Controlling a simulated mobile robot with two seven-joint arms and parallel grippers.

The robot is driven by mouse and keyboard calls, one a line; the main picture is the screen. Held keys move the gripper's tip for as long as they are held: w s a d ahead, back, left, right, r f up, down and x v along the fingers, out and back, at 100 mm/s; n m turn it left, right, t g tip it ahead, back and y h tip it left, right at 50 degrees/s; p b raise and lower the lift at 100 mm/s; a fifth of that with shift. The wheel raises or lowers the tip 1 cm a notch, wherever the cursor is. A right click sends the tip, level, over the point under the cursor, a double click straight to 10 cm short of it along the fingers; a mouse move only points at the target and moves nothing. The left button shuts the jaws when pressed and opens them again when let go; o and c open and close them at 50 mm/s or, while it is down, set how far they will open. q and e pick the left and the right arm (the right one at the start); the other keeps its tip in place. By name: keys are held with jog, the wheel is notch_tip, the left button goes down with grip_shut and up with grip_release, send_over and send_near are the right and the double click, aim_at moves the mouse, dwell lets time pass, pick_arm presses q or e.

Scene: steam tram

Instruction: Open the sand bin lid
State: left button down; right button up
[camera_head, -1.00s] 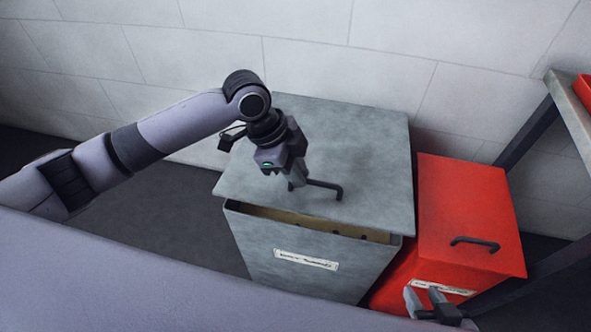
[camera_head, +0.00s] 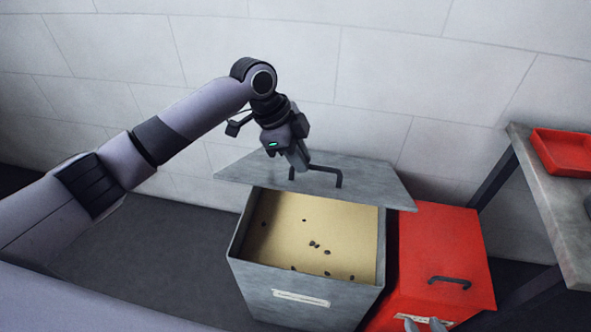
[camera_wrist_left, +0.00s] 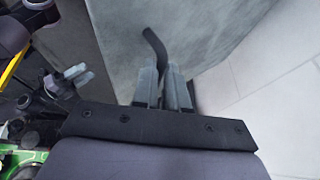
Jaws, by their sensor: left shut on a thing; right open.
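The grey bin (camera_head: 300,301) stands in the middle of the head view. Its grey lid (camera_head: 372,182) is raised at the front and tilted back toward the wall. Tan, sand-like contents (camera_head: 300,225) with several dark specks show inside. My left gripper (camera_head: 299,168) is shut on the black lid handle (camera_head: 338,177). The left wrist view also shows the left gripper (camera_wrist_left: 163,88) on the handle (camera_wrist_left: 153,42), with the grey lid (camera_wrist_left: 195,28) behind it. My right gripper (camera_head: 424,325) is open and empty at the bottom edge of the head view, in front of the red bin.
A closed red bin (camera_head: 440,245) with a black handle (camera_head: 450,281) stands close to the grey bin's right side. A workbench (camera_head: 550,190) with a red tray (camera_head: 565,153) stands at the right. A pale wall is behind the bins. The floor to the left is clear.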

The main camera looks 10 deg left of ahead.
pick_arm(q)
jog(key=shift+w+a+r, duration=0.15)
jog(key=shift+w+r, duration=0.05)
jog(key=shift+w, duration=0.25)
jog(key=shift+w+a+r, duration=0.15)
jog(key=shift+w+r, duration=0.05)
jog(key=shift+w, duration=0.25)
jog(key=c, duration=1.4)
grip_release()
jog(key=shift+f, duration=0.1)
jog(key=shift+o, duration=1.2)
jog(key=shift+w+f, duration=0.15)
jog(key=shift+w, duration=0.1)
jog(key=shift+r, duration=0.2)
jog(key=shift+r, duration=0.1)
jog(key=v, duration=0.7)
